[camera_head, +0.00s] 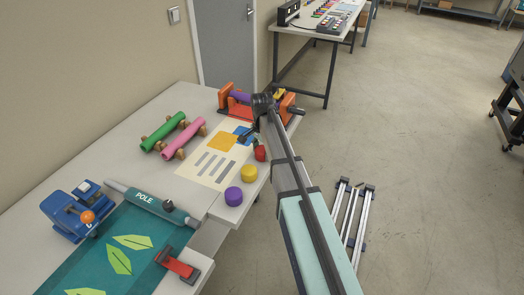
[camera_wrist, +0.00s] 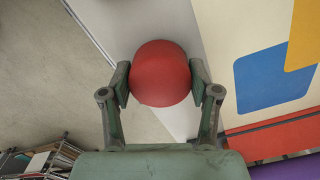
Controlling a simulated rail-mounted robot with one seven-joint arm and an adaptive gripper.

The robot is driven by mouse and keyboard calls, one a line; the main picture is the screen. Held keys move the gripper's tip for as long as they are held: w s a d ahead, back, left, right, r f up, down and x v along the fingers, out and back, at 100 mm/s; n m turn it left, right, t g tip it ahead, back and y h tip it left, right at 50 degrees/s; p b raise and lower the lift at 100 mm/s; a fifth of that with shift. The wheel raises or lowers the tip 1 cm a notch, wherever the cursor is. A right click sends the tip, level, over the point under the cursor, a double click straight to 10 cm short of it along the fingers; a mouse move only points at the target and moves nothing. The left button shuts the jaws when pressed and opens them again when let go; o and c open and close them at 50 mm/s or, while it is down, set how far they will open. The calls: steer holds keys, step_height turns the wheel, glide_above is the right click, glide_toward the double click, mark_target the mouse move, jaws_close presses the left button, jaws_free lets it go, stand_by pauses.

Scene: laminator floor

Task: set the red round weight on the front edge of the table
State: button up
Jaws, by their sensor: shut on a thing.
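The red round weight (camera_wrist: 160,70) sits between the two fingertips of my gripper (camera_wrist: 160,86), which are shut on its sides. In the head view the red weight (camera_head: 260,154) shows at the table's front edge, below the end of my arm and partly hidden by it. In the wrist view it overlaps the pale strip of table (camera_wrist: 176,118) between the floor and the printed sheet. I cannot tell whether it touches the table top. The table (camera_head: 140,120) carries a yellow round weight (camera_head: 249,173) and a purple one (camera_head: 233,196) along the same edge.
The printed sheet (camera_head: 188,170) lies behind the weights. An orange-ended roller machine (camera_head: 232,99) stands at the far end. Green (camera_head: 163,131) and pink (camera_head: 182,141) rolls lie behind the sheet. A teal banner (camera_head: 120,240) and red clamp (camera_head: 180,266) are nearer.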

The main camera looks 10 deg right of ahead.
mark_target(262, 148)
steer(key=shift+f, duration=0.1)
steer(key=o, duration=1.5)
steer(key=shift+c, duration=0.2)
step_height(262, 148, up, 12)
steer(key=b, duration=0.2)
